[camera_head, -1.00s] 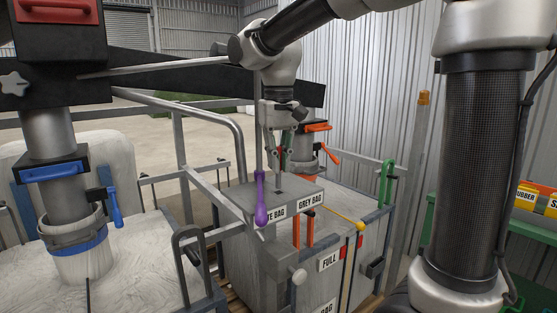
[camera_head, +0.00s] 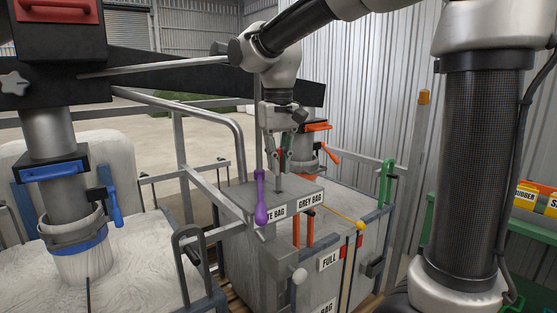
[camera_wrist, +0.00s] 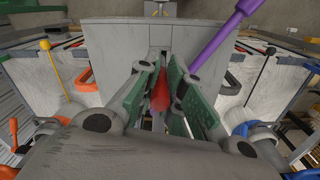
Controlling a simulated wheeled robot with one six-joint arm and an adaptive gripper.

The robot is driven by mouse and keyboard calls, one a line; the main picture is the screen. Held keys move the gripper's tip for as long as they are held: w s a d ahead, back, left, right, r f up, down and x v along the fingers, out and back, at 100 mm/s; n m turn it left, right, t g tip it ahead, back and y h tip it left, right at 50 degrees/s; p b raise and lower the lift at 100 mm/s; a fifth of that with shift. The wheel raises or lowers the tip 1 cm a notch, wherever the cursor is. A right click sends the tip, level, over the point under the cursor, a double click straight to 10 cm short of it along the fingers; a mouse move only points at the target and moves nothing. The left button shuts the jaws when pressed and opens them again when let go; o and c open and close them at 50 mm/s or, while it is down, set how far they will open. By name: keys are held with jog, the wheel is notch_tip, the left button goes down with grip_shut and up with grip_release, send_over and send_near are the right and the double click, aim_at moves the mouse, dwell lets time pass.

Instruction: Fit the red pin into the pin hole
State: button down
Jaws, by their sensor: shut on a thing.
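The red pin (camera_wrist: 160,92) sits between the green finger pads of my gripper (camera_wrist: 170,100) in the wrist view. My gripper is shut on it. In the head view my gripper (camera_head: 281,160) hangs just above the grey box top (camera_head: 300,190) with the labels "GREY BAG" and a partly hidden "...TE BAG". A thin grey post stands just under the fingers there. I cannot make out the pin hole in either view, nor whether the pin touches anything.
A purple-handled tool (camera_head: 261,198) stands close to the left of my gripper; it also crosses the wrist view (camera_wrist: 222,35). Orange handles (camera_head: 318,127) are just behind right. Metal rails (camera_head: 215,190) run at left. A yellow-knobbed rod (camera_head: 360,226) lies to the right.

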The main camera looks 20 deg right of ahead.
aim_at(278, 190)
jog(key=shift+f, duration=2.2)
jog(key=c, duration=1.5)
grip_release()
jog(key=shift+o, duration=0.2)
notch_tip(278, 190, up, 12)
jog(key=s+d+f+t, duration=0.2)
jog(key=s+d+f, duration=0.4)
jog(key=s, duration=0.3)
jog(key=s+d+f+t, duration=0.2)
jog(key=s+d+f, duration=0.4)
jog(key=s+d, duration=0.3)
jog(key=shift+s+m, duration=0.3)
jog(key=shift+s, duration=0.2)
